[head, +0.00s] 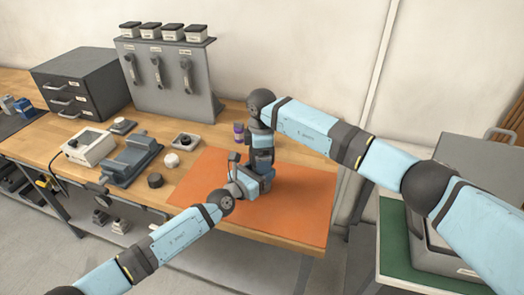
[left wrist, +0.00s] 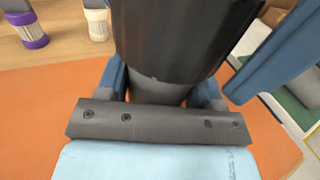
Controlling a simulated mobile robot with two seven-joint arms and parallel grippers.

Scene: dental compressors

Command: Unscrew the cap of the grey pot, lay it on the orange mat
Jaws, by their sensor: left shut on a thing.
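The orange mat (head: 300,200) covers the right part of the bench. My left gripper (head: 258,181) is over it, coming in from the left. In the left wrist view my left gripper (left wrist: 163,95) is shut on a grey round body (left wrist: 155,92), which seems to be the grey pot. A wide dark cylinder (left wrist: 185,35) rises above it; I cannot tell whether this is the cap or part of my right gripper. My right gripper (head: 262,160) points down at the same spot. Its jaws are unclear. In the head view the grippers hide the pot.
A purple-banded bottle (head: 238,132) stands behind the mat. Left of the mat are a white round item (head: 171,160), a dark round item (head: 155,180) and a small tray (head: 186,148). The mat's front right is clear. A grey rack (head: 185,100) stands behind.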

